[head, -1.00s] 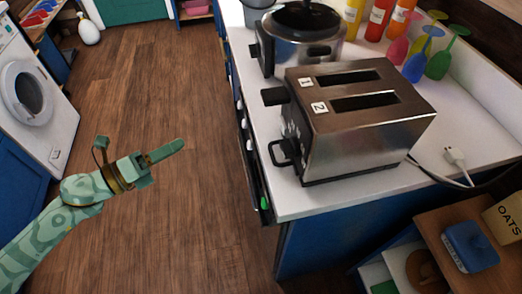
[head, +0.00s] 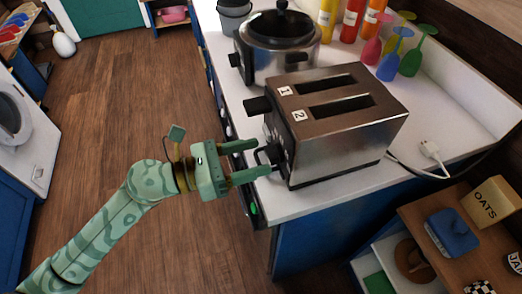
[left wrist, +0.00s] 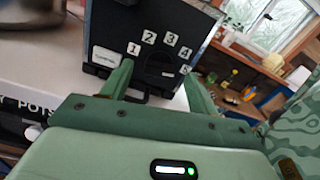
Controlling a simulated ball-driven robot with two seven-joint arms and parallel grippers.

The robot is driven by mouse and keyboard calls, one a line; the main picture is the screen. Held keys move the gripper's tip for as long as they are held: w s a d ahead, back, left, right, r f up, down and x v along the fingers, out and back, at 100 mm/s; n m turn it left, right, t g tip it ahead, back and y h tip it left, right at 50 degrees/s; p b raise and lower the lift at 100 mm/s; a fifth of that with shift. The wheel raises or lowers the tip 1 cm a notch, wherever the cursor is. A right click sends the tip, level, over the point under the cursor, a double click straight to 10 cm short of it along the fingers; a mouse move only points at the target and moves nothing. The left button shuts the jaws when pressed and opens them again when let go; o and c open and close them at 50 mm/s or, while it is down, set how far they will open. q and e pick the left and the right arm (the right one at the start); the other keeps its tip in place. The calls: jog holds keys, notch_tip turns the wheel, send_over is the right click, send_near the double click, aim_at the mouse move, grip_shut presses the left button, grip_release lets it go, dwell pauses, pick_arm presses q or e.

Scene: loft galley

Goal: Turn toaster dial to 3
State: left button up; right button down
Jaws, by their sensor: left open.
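The steel toaster (head: 335,135) stands near the left edge of the white counter, with slots labelled 1 and 2 on top. Its dark end panel shows in the left wrist view (left wrist: 115,22), with white number tags 1, 2, 3, 4 and a partly hidden one arced around a dark round dial (left wrist: 160,66). The dial's pointer setting is too dark to read. My left gripper (head: 260,158) is open and empty at the toaster's end. In the left wrist view its fingers (left wrist: 157,74) lie on either side of the dial; contact cannot be told. My right gripper is out of view.
A white plug and cable (head: 430,150) lie to the right. A wooden shelf (head: 425,215) is at lower right. Floor to the left is clear.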

aim_at(274, 154)
pick_arm(q)
jog(key=shift+x, duration=1.2)
jog(key=c, duration=1)
